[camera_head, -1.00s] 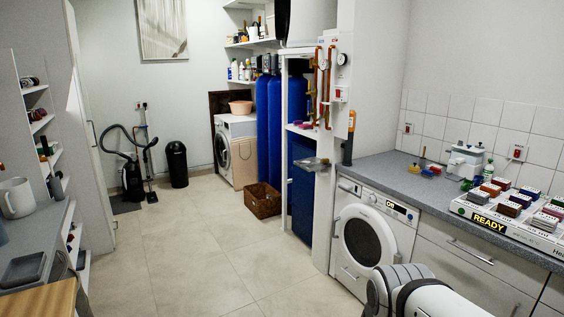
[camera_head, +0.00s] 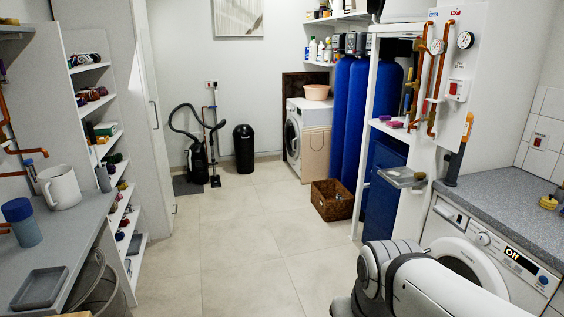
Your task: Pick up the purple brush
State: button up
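I cannot make out a purple brush for certain. A small purple-pink item (camera_head: 395,124) lies on the small white shelf in the frame in front of the blue tanks; it is too small to tell whether it is a brush. Small dark and purplish items (camera_head: 89,95) also lie on the narrow white shelves at left, too small to name. My white arm link shows at the bottom right, but my gripper is out of view.
The tiled floor is clear through the middle. A brown basket (camera_head: 332,200) stands by the blue tanks (camera_head: 345,130). The front-loading washer (camera_head: 480,250) is at right, a grey counter (camera_head: 75,220) with a white jug (camera_head: 59,187) at left, a black bin (camera_head: 244,149) at back.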

aim_at(382, 119)
jog(key=u, duration=0.3)
jog(key=i, duration=3.1)
jog(key=z, duration=0.2)
jog(key=i, duration=1.55)
jog(key=z, duration=1.55)
jog(key=i, duration=1.1)
jog(key=z, duration=0.95)
jog(key=i, duration=0.45)
jog(key=z, duration=0.05)
jog(key=k, duration=0.8)
jog(key=z, duration=0.15)
jog(key=i, duration=0.65)
jog(key=z, duration=0.05)
